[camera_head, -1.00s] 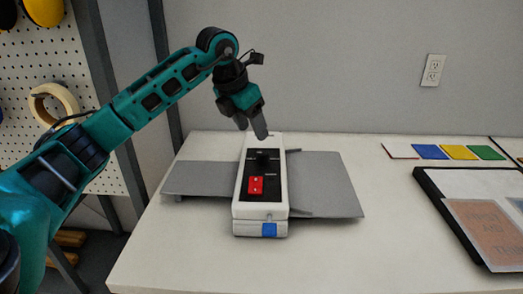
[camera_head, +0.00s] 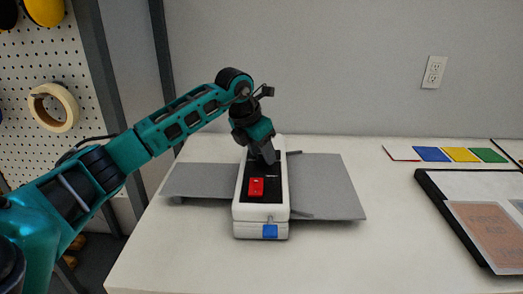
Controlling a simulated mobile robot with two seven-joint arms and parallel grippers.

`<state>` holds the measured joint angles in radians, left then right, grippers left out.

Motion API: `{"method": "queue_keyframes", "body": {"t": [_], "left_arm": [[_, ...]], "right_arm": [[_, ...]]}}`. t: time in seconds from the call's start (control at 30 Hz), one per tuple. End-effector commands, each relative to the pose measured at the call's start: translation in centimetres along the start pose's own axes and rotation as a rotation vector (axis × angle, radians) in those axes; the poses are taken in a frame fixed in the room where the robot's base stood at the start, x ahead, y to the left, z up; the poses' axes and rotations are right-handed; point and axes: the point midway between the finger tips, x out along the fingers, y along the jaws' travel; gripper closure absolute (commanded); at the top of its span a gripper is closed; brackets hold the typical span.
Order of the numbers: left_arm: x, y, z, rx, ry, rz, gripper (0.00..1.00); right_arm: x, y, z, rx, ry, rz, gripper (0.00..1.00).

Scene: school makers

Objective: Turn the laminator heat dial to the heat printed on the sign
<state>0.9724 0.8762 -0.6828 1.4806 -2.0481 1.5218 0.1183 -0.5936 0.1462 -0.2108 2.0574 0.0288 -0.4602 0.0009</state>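The laminator (camera_head: 263,229) is a long white unit with a black top panel, standing on the white table with grey trays on both sides. A red switch (camera_head: 257,188) sits on its panel and a blue part (camera_head: 270,231) on its front end. My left gripper (camera_head: 264,158) points down at the rear part of the panel, where the dark dial was visible earlier; the fingers now cover the dial. I cannot tell whether they touch it or how far apart they are. No heat sign is readable. My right gripper is not in view.
A black-edged tray (camera_head: 430,184) with an orange printed sheet (camera_head: 488,231) lies at the right. A row of coloured cards (camera_head: 461,154) lies at the back right. The table (camera_head: 190,262) is clear in front of the laminator. A pegboard with a tape roll (camera_head: 55,107) stands at the left.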

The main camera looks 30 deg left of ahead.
Motion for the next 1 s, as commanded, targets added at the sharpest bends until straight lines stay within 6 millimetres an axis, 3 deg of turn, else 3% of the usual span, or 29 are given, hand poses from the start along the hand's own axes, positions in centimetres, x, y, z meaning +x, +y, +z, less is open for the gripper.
{"method": "queue_keyframes", "body": {"t": [0.4, 0.73, 1.0], "left_arm": [[-0.05, 0.01, 0.02, 0.000, -0.001, 0.000, 0.96], [-0.19, 0.08, 0.09, 0.044, -0.002, -0.019, 0.96], [-0.32, 0.24, 0.20, 0.206, -0.002, -0.086, 0.96]], "right_arm": [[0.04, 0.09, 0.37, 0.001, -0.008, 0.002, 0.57], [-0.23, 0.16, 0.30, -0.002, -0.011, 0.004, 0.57], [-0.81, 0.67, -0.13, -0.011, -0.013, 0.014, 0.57]]}}
